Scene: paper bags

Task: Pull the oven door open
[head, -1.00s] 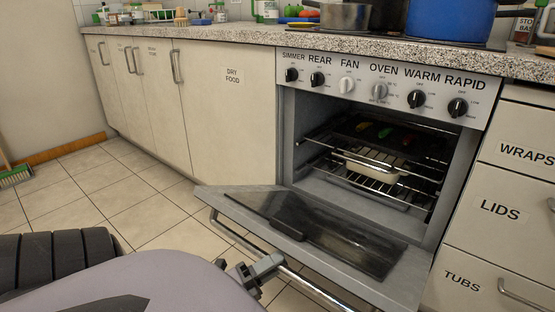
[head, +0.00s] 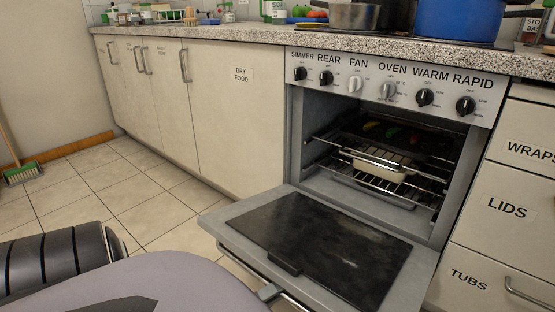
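The oven door (head: 330,240) is hinged down at the front of the oven (head: 385,165) and lies open, close to level, its dark glass facing up. Its bar handle (head: 236,262) runs along the door's front edge, partly hidden by my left arm and the picture's lower edge. The tip of my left gripper (head: 269,292) shows as a small grey piece at the handle. The rest of this gripper is hidden behind my arm, so its grip cannot be made out. My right gripper is out of view.
Inside the oven are wire racks, a pale dish (head: 381,168) and several coloured items above it. Pots (head: 455,18) stand on the hob. Closed drawers (head: 505,208) flank the oven on the right, cabinets (head: 235,120) on the left. Tiled floor (head: 160,215) is clear at left.

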